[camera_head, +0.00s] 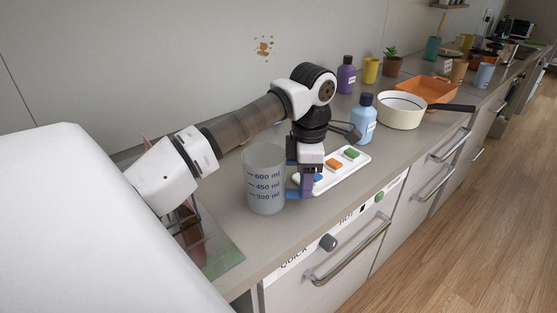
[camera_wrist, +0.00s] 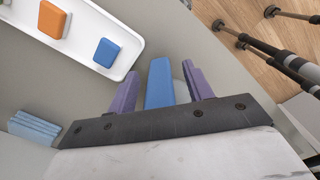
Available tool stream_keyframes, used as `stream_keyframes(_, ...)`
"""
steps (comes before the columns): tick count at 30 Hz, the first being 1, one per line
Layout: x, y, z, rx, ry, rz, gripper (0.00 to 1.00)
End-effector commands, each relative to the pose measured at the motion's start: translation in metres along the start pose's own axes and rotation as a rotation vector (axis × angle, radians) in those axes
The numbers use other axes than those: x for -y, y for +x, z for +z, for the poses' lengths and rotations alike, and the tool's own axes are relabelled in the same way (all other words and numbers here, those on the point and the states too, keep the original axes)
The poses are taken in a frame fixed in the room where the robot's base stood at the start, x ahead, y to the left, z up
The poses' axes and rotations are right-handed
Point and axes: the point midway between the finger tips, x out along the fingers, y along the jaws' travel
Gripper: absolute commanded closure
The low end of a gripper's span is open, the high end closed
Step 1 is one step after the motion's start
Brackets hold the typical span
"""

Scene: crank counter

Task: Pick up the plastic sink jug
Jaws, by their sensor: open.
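The clear plastic jug (camera_head: 265,180), with dark blue volume marks, stands upright on the counter in the head view. I cannot make it out surely in the wrist view. My gripper (camera_head: 302,190) points down just right of the jug, low over the counter, beside the left end of a white tray. It is open; its purple fingers also show in the wrist view (camera_wrist: 158,82). A blue piece (camera_wrist: 160,84) shows between them, and I cannot tell whether it is part of the gripper. The gripper hides part of the tray.
The white tray (camera_head: 352,167) holds coloured tablets. A light blue bottle (camera_head: 363,123), a cream pan (camera_head: 400,111), an orange dish (camera_head: 428,94) and a purple bottle (camera_head: 346,77) stand further right. A blue layered thing (camera_wrist: 35,127) lies lower left in the wrist view. The counter's front edge is close.

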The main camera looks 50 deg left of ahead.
Motion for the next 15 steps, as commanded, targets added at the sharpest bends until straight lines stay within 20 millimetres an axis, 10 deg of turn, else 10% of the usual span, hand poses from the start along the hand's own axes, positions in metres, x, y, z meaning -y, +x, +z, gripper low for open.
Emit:
stream_keyframes(5, 0.0000, 0.0000, -0.0001, 0.000, 0.000, 0.000, 0.52)
stream_keyframes(15, 0.0000, -0.0004, -0.0001, 0.000, 0.000, 0.000, 0.96)
